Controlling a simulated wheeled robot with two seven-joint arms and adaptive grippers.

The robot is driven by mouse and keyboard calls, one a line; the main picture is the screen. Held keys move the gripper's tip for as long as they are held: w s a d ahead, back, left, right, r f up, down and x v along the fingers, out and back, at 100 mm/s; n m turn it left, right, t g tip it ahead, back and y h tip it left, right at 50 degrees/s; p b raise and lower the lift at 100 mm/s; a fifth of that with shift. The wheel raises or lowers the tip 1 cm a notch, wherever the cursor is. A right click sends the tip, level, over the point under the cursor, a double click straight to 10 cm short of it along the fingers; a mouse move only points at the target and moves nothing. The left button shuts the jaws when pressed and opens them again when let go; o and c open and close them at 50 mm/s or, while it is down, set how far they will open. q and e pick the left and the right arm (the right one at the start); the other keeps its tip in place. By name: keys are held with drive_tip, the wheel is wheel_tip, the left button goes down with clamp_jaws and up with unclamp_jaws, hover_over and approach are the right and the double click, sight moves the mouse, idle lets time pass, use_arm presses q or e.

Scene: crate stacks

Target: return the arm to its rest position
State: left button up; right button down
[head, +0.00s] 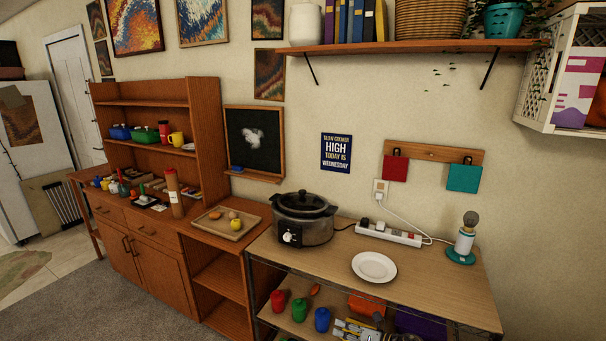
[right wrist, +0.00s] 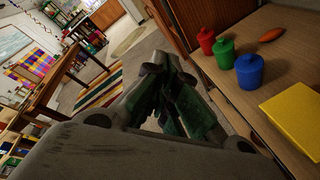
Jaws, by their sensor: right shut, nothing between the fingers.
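My right gripper (right wrist: 175,98) shows in the right wrist view, with its dark fingers closed together and nothing held between them. It is in the air in front of a wooden shelf (right wrist: 238,98), apart from the things on it. In the head view, a small dark piece at the bottom edge may be part of it, but I cannot be sure. My left gripper is in neither view.
Red, green and blue jars (head: 322,319) stand on the lower shelf below the table top (head: 430,290). Carpet (head: 80,310) lies clear at left.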

drive_tip(key=s+d+f+m+h, duration=0.35)
drive_tip(key=s+f+m, duration=0.4)
drive_tip(key=f, duration=0.25)
drive_tip(key=s+d+f+m+t+h, duration=0.1)
drive_tip(key=s+d+f+m+h, duration=0.2)
drive_tip(key=s+d+f+m, duration=0.45)
drive_tip(key=s+d+f+m+h, duration=0.1)
drive_tip(key=s+f+m+h, duration=0.35)
drive_tip(key=f+m, duration=0.6)
drive_tip(key=s+f+m+g, duration=0.2)
drive_tip(key=s+f, duration=0.3)
drive_tip(key=s, duration=0.8)
drive_tip(key=s+d+f+m+g+h, duration=0.1)
drive_tip(key=s+f+m+g, duration=0.2)
drive_tip(key=s, duration=0.9)
drive_tip(key=s+f+m+g, duration=0.3)
drive_tip(key=s+f, duration=0.5)
drive_tip(key=s, duration=0.5)
drive_tip(key=shift+s+d+f+m+h, duration=0.3)
drive_tip(key=shift+f+m+h, duration=0.1)
drive_tip(key=shift+m, duration=0.45)
